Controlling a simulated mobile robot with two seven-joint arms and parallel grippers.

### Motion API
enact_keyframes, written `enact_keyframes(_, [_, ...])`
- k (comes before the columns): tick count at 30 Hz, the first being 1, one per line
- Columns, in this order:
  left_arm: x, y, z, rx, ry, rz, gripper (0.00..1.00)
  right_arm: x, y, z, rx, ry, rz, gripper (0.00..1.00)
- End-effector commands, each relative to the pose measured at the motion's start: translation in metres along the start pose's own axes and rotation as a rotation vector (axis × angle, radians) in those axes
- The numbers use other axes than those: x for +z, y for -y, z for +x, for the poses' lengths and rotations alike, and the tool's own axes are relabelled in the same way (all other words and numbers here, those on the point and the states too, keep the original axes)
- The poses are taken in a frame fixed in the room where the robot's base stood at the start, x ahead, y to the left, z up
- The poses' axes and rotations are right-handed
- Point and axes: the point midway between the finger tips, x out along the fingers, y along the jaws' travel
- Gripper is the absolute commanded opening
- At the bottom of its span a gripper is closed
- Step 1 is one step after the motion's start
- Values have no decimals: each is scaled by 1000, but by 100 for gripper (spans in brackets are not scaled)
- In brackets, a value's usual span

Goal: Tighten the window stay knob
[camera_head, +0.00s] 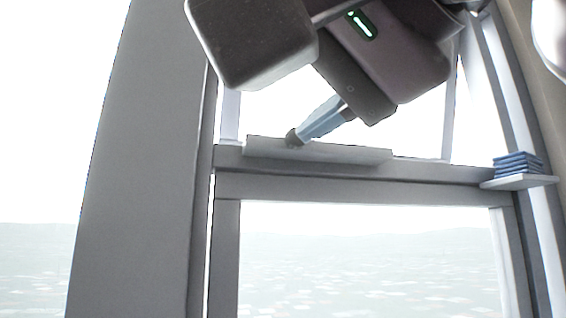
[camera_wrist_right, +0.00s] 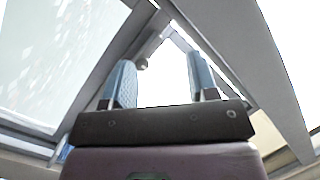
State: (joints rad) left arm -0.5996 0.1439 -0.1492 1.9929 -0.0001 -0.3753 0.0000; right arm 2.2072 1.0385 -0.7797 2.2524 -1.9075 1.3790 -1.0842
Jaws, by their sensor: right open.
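The knob (camera_head: 293,138) is a small dark round piece at the left part of a pale grey bar (camera_head: 345,154) on the window's cross rail. My right gripper (camera_head: 318,122) reaches down from the upper right with its blue fingers pointing at the knob. The tips are at or very near the knob; contact is hard to tell. In the right wrist view, the blue fingers (camera_wrist_right: 160,75) stand apart, with a small grey knob (camera_wrist_right: 141,64) beyond them, nearer the left finger. My left gripper is out of view.
A stack of blue folded cloths (camera_head: 518,163) lies on a small white shelf (camera_head: 520,182) at the right. A wide grey post (camera_head: 145,160) stands on the left. The grey rail (camera_head: 360,190) crosses below the bar, with bright glass above and below it.

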Motion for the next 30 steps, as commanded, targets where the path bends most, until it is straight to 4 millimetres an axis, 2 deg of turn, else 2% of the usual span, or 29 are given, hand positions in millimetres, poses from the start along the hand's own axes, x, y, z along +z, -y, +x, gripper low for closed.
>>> enact_keyframes(3, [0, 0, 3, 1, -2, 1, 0, -25, -14, -3, 95, -164, -144, 53])
enact_keyframes(6, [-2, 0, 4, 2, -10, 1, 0, -39, -23, -7, 172, -241, -230, 53])
enact_keyframes(14, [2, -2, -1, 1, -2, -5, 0, -44, -31, -4, 231, -248, -321, 53])
enact_keyframes(20, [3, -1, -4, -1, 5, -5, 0, -51, -36, 20, 231, -245, -319, 53])
enact_keyframes(30, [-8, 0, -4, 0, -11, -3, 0, -66, -45, 72, 229, -245, -317, 53])
